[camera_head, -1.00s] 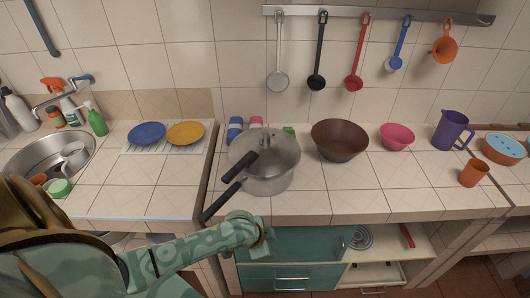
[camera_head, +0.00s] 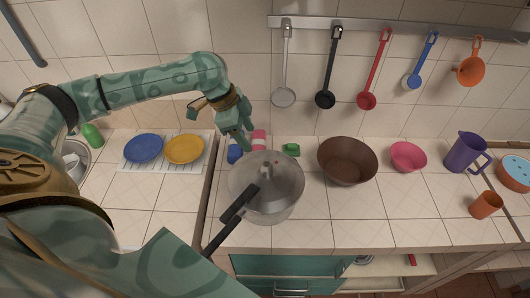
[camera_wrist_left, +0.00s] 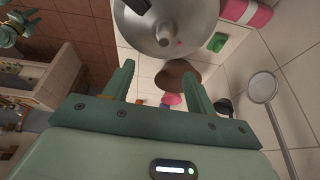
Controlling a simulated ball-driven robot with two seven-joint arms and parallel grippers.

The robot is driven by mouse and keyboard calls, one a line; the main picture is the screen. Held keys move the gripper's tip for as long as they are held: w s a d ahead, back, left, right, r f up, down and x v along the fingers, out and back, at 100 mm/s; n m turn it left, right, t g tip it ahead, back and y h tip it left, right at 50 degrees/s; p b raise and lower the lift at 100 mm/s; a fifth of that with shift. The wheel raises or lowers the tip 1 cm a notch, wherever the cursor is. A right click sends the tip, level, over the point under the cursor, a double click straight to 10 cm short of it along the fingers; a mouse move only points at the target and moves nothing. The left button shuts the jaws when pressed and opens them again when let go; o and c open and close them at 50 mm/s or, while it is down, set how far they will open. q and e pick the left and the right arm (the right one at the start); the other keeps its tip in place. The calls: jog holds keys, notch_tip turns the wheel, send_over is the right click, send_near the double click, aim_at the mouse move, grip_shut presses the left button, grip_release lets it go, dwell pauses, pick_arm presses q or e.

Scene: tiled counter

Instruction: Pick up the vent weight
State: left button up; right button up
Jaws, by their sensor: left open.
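The vent weight (camera_head: 266,172) is a small grey piece standing on the lid of the silver pressure cooker (camera_head: 285,208). In the left wrist view the vent weight (camera_wrist_left: 165,34) shows near the middle of the round lid (camera_wrist_left: 195,18), at the top of the picture. My left gripper (camera_head: 246,143) is raised behind and slightly left of the cooker, pointing down, apart from it. Its two fingers (camera_wrist_left: 159,70) are spread with nothing between them. A teal hand at the top left of the left wrist view looks like my right gripper (camera_wrist_left: 14,28); its fingers are unclear.
The cooker's black handle (camera_head: 228,222) points to the front left. A blue and a pink item (camera_head: 259,137) and a green block (camera_head: 291,149) lie behind it. A brown bowl (camera_head: 347,161) stands to the right. Utensils hang on the wall behind, including a metal ladle (camera_head: 284,97).

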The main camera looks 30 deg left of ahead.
pick_arm(q)
jog(key=w+a, duration=0.1)
jog(key=a, duration=0.1)
send_near(264, 164)
jog(key=f, duration=0.2)
jog(key=w+d+f, duration=0.1)
jog(key=f, duration=0.1)
jog(key=shift+w+d+f+n+b, duration=0.1)
jog(key=shift+w+d+n+b, duration=0.15)
jog(key=shift+w+n+b, duration=0.1)
jog(key=shift+f, duration=0.25)
jog(key=shift+d+f, duration=0.1)
jog(key=shift+f, duration=0.25)
jog(key=x, duration=0.3)
jog(key=shift+s+d+f, duration=0.2)
jog(key=shift+f, duration=0.2)
jog(key=shift+w+f, duration=0.2)
jog(key=shift+f, duration=0.2)
jog(key=shift+s+r, duration=0.1)
jog(key=c, duration=1)
pick_arm(e)
jog(key=shift+s+d+f, duration=0.2)
jog(key=shift+s+f, duration=0.15)
jog(key=shift+s, duration=0.3)
